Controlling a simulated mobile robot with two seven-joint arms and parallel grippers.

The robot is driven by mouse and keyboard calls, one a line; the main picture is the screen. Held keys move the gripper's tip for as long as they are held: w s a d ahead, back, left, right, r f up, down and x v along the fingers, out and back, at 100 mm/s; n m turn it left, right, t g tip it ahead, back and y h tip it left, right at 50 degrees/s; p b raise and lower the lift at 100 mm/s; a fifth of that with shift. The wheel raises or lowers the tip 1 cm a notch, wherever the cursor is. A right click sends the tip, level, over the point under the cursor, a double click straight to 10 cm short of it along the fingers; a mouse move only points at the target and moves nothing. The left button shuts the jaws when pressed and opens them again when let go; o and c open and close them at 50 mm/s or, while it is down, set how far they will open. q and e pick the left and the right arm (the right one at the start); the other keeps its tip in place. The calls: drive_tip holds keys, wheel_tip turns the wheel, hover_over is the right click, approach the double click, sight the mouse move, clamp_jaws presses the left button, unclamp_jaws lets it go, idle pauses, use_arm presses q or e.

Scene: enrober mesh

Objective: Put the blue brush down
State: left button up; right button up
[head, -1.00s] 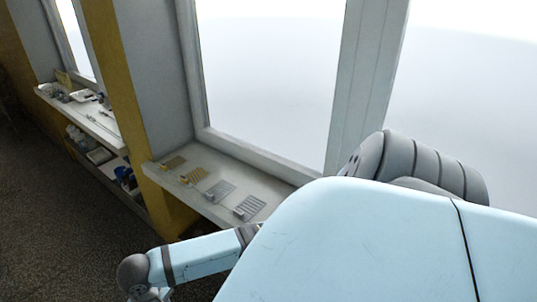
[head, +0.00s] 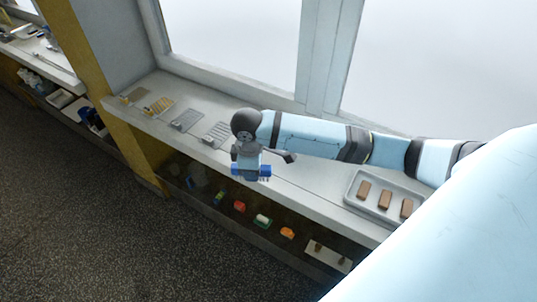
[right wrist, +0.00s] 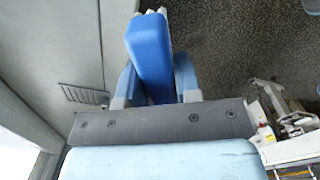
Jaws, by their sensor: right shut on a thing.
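The blue brush (head: 251,171) is in my right gripper (head: 250,164), in front of the long counter's front edge in the head view. The right wrist view shows the blue brush (right wrist: 149,55) as a long blue block with pale bristles at its far end. It sits between the two light-blue fingers of the right gripper (right wrist: 155,84), which is shut on it. It is in the air, apart from any surface. My left gripper is not in view.
The counter (head: 300,177) carries several mesh plates (head: 185,120) at the left and a tray (head: 352,197) with brown blocks at the right. A shelf below holds several small coloured items, including a red one (head: 239,207). Windows stand behind.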

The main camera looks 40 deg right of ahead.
drive_tip(key=w+d+r+n+b, duration=0.5)
drive_tip(key=r+n+b, duration=0.1)
drive_tip(key=n, duration=0.9)
drive_tip(key=w+d+r+n+b, duration=0.5)
drive_tip(key=r+n+b, duration=0.1)
drive_tip(key=n, duration=0.9)
drive_tip(key=shift+n, duration=0.3)
drive_tip(key=f, duration=0.6)
drive_tip(key=f+b, duration=0.1)
drive_tip(key=f, duration=1.2)
drive_tip(key=shift+s+f+b, duration=0.25)
drive_tip(key=shift+f+b, duration=0.05)
drive_tip(key=shift+b, duration=0.1)
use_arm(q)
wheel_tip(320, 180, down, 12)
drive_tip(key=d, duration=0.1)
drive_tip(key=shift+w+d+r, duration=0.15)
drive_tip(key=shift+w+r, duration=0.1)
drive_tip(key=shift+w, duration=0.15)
use_arm(e)
drive_tip(key=shift+r, duration=0.1)
drive_tip(key=o, duration=0.9)
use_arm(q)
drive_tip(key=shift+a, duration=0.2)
use_arm(e)
drive_tip(key=shift+o, duration=0.2)
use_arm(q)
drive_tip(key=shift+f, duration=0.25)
